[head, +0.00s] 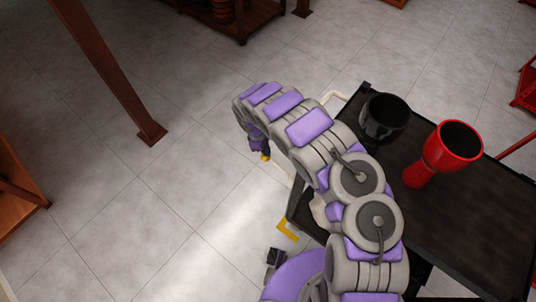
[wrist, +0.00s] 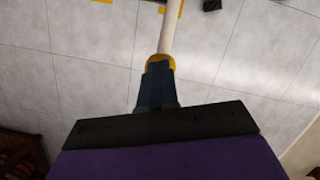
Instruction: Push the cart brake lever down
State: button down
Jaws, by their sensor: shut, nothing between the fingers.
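The cart (head: 470,225) has a dark top and stands at the right of the head view. Its cream handle bar (head: 333,95) shows beside my arm, which hides much of it. A yellow angled piece (head: 288,230), perhaps the brake lever, sits low at the cart's left side. My gripper (head: 265,156) is shut and empty, pointing down over the floor left of the cart. In the wrist view its yellow fingertips (wrist: 160,62) are together. A cream bar (wrist: 169,28) runs upward beyond them; I cannot tell whether they touch. A yellow piece (wrist: 172,7) shows at the top edge.
A black goblet drum (head: 385,118) and a red goblet drum (head: 443,152) stand on the cart. A brown post (head: 110,80) rises at the left, with a wooden shelf (head: 20,195) at the left edge. The tiled floor between is clear.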

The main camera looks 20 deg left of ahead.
jog(key=f, duration=0.1)
jog(key=f+b, duration=0.1)
jog(key=f, duration=0.1)
jog(key=f+b, duration=0.1)
jog(key=shift+a+f, duration=0.15)
jog(key=shift+a, duration=0.1)
jog(key=shift+d, duration=0.1)
jog(key=a, duration=0.1)
jog(key=a+r, duration=0.1)
jog(key=a, duration=0.1)
jog(key=shift+a+r, duration=0.1)
jog(key=shift+r, duration=0.05)
jog(key=p+v, duration=0.3)
jog(key=v, duration=1.4)
jog(key=shift+w+a+r, duration=0.1)
jog(key=shift+a, duration=0.05)
